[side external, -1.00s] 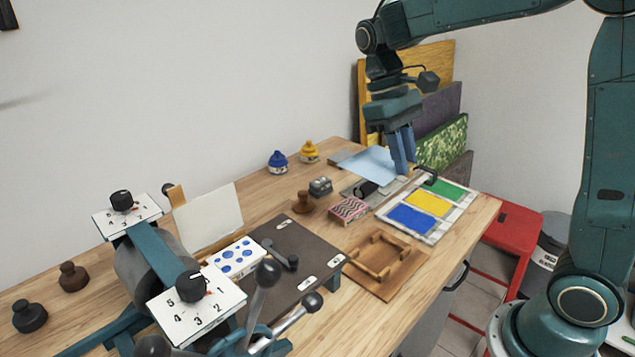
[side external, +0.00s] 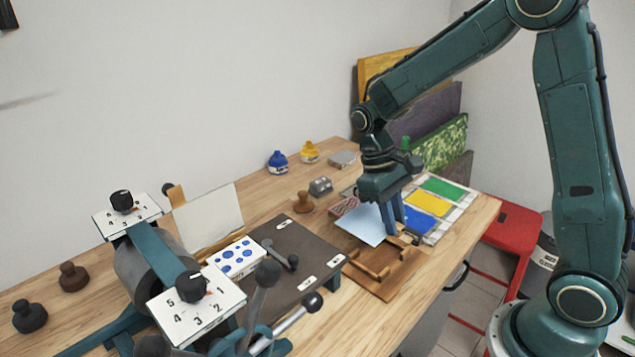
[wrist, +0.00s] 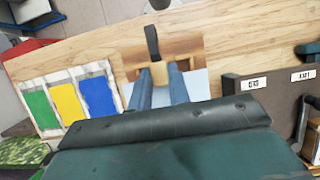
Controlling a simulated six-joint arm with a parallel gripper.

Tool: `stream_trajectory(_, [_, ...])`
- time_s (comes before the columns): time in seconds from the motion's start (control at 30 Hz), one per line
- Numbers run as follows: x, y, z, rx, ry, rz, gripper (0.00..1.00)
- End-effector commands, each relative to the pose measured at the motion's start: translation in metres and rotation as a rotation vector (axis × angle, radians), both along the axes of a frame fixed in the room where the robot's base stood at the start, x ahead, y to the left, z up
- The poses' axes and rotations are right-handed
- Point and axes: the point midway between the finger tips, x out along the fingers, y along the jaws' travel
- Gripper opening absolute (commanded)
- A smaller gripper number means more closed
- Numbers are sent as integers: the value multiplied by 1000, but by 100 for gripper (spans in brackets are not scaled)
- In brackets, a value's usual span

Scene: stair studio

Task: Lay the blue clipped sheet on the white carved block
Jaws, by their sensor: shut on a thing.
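The pale blue sheet (side external: 362,226) is held flat by one edge in my gripper (side external: 393,230), above the wooden frame. The sheet (wrist: 196,86) is partly hidden there by the fingers (wrist: 160,75). The white carved block (side external: 236,257), with blue round marks on top, lies on the dark press bed (side external: 297,243) to the left of the gripper and apart from the sheet. I cannot make out the block in the wrist view.
The wooden frame (side external: 378,283) lies under the sheet. A palette of green, yellow and blue pads (side external: 428,203) is behind right. A propped pale panel (side external: 208,216), a roller (side external: 140,278) and knobbed levers (side external: 290,328) surround the block. A black handle (side external: 293,262) lies on the bed.

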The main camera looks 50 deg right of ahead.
Motion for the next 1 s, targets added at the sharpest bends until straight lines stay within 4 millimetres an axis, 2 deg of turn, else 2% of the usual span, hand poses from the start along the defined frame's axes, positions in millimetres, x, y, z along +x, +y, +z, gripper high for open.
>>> stream_trajectory(0.13, [0, 0, -17, 0, 2, 0, 0])
stream_trajectory(0.47, [0, 0, -24, 0, 0, 0, 0])
stream_trajectory(0.8, [0, 0, -58, 0, 2, -1, 0])
stream_trajectory(1.0, [0, 0, -64, 0, -1, -1, 0])
